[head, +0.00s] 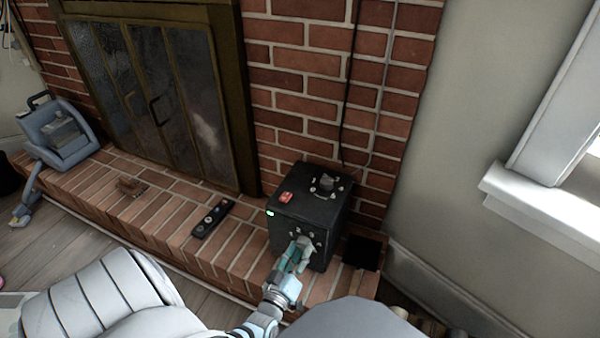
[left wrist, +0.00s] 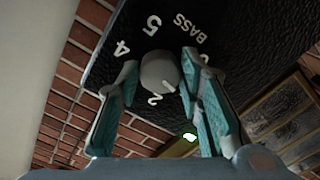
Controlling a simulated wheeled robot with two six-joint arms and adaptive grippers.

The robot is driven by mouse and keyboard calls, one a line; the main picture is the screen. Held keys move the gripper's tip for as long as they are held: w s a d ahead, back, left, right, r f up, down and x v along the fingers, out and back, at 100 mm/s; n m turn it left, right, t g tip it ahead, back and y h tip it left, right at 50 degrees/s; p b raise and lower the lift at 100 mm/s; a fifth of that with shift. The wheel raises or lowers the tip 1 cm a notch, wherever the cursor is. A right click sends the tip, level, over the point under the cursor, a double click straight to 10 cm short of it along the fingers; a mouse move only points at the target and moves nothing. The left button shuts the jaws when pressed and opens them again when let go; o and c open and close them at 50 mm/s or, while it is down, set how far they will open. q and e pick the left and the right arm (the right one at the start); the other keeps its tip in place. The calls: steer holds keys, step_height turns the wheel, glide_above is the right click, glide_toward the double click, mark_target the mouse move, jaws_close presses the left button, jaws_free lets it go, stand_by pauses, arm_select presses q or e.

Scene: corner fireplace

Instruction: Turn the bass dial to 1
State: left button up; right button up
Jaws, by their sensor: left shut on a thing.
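The black box (head: 283,228) with the bass dial stands on the brick hearth, its numbered front toward me. My left gripper (head: 299,254) reaches up to that front and covers most of the dial in the head view. In the left wrist view the round grey bass dial (left wrist: 159,70) sits between the two teal fingers of my left gripper (left wrist: 160,66), which are shut on it. The word BASS and the numbers 5, 4 and 2 show around it. A short white mark shows on the dial's face, but I cannot tell its exact setting. My right gripper is not in view.
A second knob (head: 326,183) and a red switch (head: 286,197) are on the box's top. A black remote-like strip (head: 213,219) lies on the hearth (head: 160,212) to the left. A brick wall stands behind. A blue-grey appliance (head: 60,135) is at far left.

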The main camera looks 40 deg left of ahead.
arm_select(q)
steer(key=o, duration=1.1)
steer(key=shift+o, duration=0.3)
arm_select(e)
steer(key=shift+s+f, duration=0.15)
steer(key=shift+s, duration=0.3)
arm_select(q)
steer(key=shift+s, duration=0.1)
steer(key=v, duration=1.1)
steer(key=shift+s, duration=0.4)
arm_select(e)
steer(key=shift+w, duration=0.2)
